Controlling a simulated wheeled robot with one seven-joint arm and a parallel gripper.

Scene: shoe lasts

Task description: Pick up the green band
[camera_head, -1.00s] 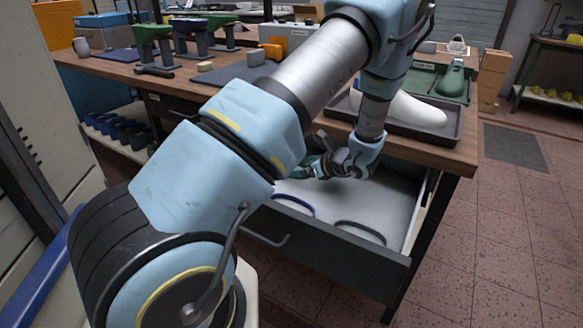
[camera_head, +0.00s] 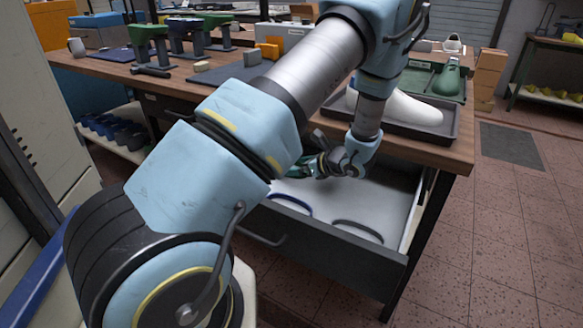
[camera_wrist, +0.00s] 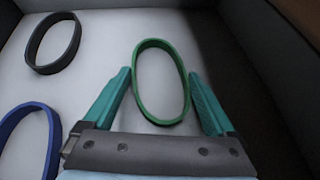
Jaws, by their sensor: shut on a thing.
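The green band (camera_wrist: 160,121) is an upright oval loop in the middle of the wrist view, between the two teal fingers of my gripper (camera_wrist: 159,74). My gripper is shut on it, with one finger at each side of the loop. In the head view my gripper (camera_head: 308,167) is low inside the open drawer (camera_head: 330,258), near its back left. The green band cannot be made out clearly there. The wrist view does not show whether the band is clear of the drawer floor.
A blue band (camera_wrist: 45,120) and a black band (camera_wrist: 53,43) lie on the pale drawer floor to the left in the wrist view. A dark wall runs close at the right. Above the drawer, the bench carries a tray (camera_head: 448,132) with a white shoe last (camera_head: 412,108).

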